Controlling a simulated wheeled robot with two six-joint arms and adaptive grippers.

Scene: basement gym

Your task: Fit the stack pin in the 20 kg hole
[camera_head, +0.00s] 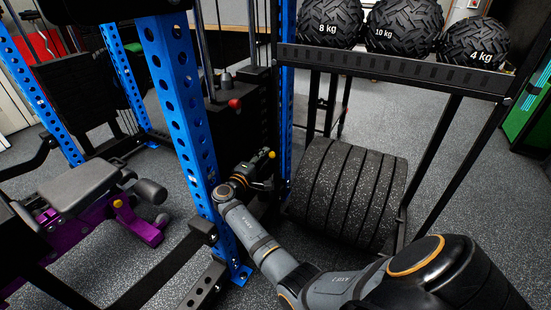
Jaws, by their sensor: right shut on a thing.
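My right arm reaches in from the lower right, and my right gripper (262,169) is at the weight stack (255,125) behind the blue upright. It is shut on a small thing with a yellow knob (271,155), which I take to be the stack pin. The fingers are small and dark here, and the pin's shaft is not distinguishable. I cannot tell whether it touches a hole. The holes and the 20 kg mark are not readable. A red knob (234,103) shows higher up, by the stack. My left gripper is out of view.
A blue perforated upright (182,110) stands just left of my right gripper. Black bumper plates (345,190) stand to its right, under a rack (395,68) with 8, 10 and 4 kg balls. A purple-framed bench (80,190) is at the left.

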